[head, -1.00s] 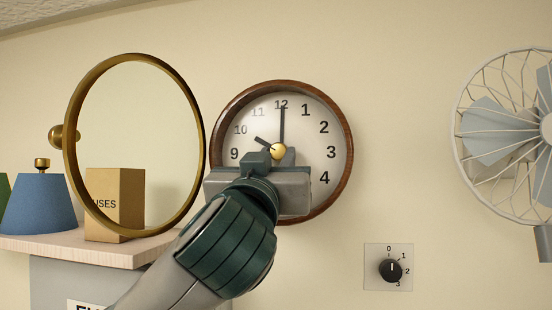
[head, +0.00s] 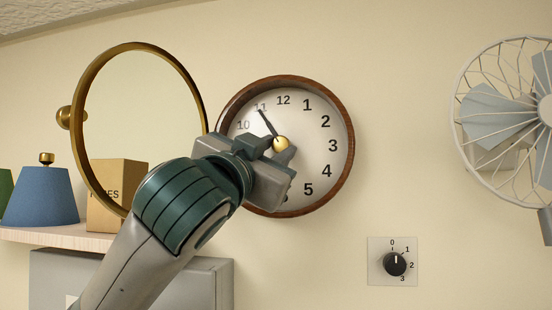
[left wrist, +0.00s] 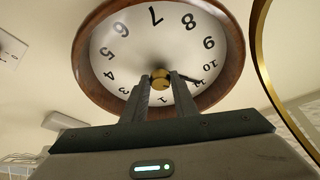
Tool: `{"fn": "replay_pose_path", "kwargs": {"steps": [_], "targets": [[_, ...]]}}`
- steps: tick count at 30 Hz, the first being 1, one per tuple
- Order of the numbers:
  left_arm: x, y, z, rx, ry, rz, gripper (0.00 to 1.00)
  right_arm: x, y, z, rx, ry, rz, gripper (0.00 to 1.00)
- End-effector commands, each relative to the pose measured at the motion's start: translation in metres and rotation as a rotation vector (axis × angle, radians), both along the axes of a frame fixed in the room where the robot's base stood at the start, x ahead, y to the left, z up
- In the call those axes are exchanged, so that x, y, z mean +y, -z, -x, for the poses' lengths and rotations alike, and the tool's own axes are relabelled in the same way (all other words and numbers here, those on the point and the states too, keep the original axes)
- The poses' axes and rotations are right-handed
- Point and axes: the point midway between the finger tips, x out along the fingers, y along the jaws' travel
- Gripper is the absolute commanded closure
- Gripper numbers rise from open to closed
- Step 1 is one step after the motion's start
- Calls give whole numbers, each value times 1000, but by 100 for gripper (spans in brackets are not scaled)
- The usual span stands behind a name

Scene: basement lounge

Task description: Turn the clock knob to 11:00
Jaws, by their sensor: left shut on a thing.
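The wall clock (head: 341,177) has a dark wooden rim and a white face. A brass knob (head: 281,143) sits at its centre, and it also shows in the left wrist view (left wrist: 160,78). A long dark hand (head: 268,122) points at 11. I cannot make out the short hand, which may be hidden by my gripper or the long hand. My left gripper (head: 278,148) is at the clock's centre, tilted, and covers the lower left of the face. In the left wrist view its two fingers (left wrist: 160,84) are shut on the knob. My right gripper is not in view.
A round brass-framed mirror (head: 83,160) stands out at left, close to my left arm. A shelf (head: 60,234) below holds a box (head: 115,185) and a blue lampshade (head: 40,196). A wall dial (head: 394,263) is at lower right, a fan (head: 500,105) at far right.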

Motion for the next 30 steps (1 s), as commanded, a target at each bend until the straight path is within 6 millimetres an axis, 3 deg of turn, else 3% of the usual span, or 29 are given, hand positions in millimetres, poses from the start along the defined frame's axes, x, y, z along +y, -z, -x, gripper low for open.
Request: {"fn": "replay_pose_path", "kwargs": {"steps": [18,19,21,30], "targets": [[1,-1,0,-14,-1,-71,97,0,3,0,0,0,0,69],[1,-1,0,-14,-1,-71,67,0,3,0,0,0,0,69],[1,-1,0,-14,-1,-71,56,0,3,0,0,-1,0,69],[1,0,0,-14,0,-70,56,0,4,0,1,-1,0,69]]}}
